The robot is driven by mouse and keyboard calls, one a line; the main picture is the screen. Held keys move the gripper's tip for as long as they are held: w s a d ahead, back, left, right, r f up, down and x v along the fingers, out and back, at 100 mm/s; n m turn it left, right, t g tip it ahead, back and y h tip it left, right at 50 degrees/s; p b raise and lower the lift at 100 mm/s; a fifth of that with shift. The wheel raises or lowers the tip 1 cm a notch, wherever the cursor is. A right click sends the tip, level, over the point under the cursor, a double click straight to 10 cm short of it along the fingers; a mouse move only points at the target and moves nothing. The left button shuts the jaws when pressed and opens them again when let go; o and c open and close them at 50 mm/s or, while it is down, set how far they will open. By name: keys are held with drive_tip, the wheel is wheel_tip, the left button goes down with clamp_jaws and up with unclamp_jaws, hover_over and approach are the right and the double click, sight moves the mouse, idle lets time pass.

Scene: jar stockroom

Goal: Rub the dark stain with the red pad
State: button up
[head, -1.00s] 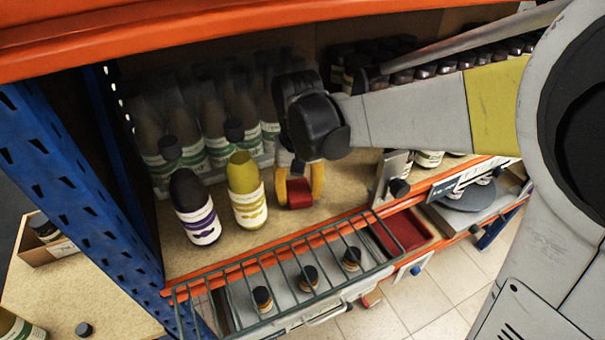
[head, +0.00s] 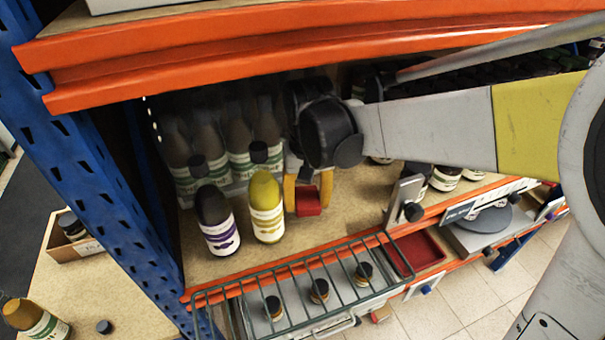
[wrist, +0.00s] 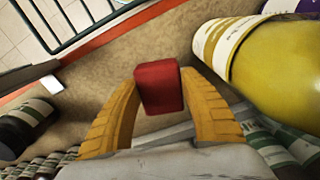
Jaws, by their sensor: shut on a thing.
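My gripper (head: 307,192) has yellow fingers and is shut on the red pad (head: 308,203). The pad also shows between the fingertips in the wrist view (wrist: 159,88). My gripper is over the tan shelf board (head: 345,215), right of the yellow bottle. I cannot tell whether the pad touches the board. I can make out no dark stain in either view; the pad and gripper may hide it.
A yellow bottle (head: 266,205) stands close beside my gripper, with a dark purple-labelled bottle (head: 216,222) left of it. Taller bottles (head: 195,150) stand behind. A wire rail (head: 300,265) runs along the front. An orange beam (head: 250,60) crosses above.

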wheel_tip(320, 180, up, 2)
drive_tip(key=shift+p, duration=0.5)
drive_tip(key=r+p, duration=0.2)
drive_tip(key=r, duration=0.1)
drive_tip(key=shift+w+a, duration=0.1)
drive_tip(key=shift+w, duration=0.2)
drive_tip(key=shift+r+p, duration=0.15)
drive_tip(key=shift+p, duration=0.2)
drive_tip(key=shift+s+d+r, duration=0.2)
drive_tip(key=shift+s+r, duration=0.05)
drive_tip(key=shift+s, duration=0.4)
drive_tip(key=shift+w+f, duration=0.25)
